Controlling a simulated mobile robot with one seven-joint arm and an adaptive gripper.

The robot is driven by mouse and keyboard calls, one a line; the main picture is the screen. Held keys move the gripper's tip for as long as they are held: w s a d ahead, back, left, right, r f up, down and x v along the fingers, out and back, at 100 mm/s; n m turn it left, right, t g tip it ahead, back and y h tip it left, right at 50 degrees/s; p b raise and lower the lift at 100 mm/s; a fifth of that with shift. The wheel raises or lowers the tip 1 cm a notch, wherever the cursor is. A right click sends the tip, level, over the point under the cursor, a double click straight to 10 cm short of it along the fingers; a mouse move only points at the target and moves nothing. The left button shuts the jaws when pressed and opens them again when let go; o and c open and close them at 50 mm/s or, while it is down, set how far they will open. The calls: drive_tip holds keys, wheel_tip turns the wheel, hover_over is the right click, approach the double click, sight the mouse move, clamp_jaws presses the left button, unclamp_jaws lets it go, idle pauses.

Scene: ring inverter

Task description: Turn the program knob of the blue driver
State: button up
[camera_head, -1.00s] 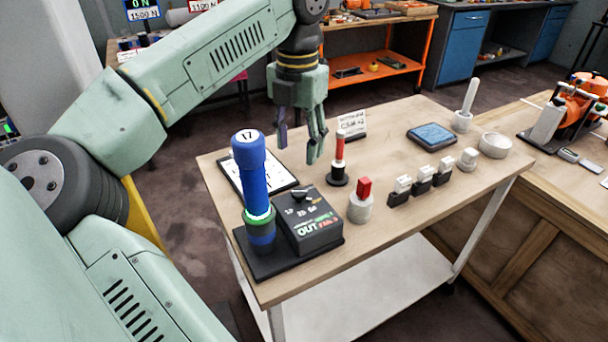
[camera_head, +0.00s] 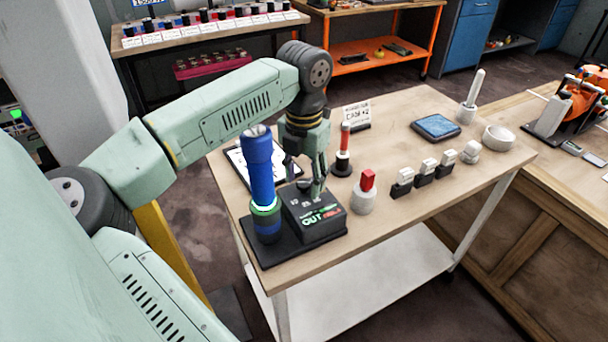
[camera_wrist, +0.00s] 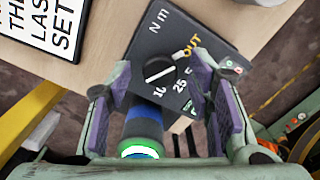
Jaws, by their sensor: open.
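The blue driver (camera_head: 262,180) stands upright at the left of a dark base plate, with a green glowing ring low on it. Beside it is a black box (camera_head: 318,228) lettered "OUT" and marked with numbers. The program knob (camera_wrist: 159,70) is a round black knob with a white line across it, on the box top. My gripper (camera_head: 305,184) is over the box, pointing down. In the wrist view its purple-padded fingers are open, one on each side of the knob; contact is not visible.
The wooden table (camera_head: 400,120) also holds a sheet on a clipboard (camera_head: 236,158), a black stand with a red-topped rod (camera_head: 344,150), a white cylinder with a red block (camera_head: 364,193) and several small black-and-white blocks. The driver stands close left of my gripper.

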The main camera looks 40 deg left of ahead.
drive_tip(key=shift+c, duration=0.3)
clamp_jaws()
drive_tip(key=shift+m+b, duration=0.3)
drive_tip(key=shift+f+m+b, duration=0.1)
drive_tip(key=shift+m+b, duration=0.9)
drive_tip(key=shift+m, duration=0.2)
drive_tip(key=shift+m+b, duration=0.95)
drive_tip(key=shift+m, duration=1.35)
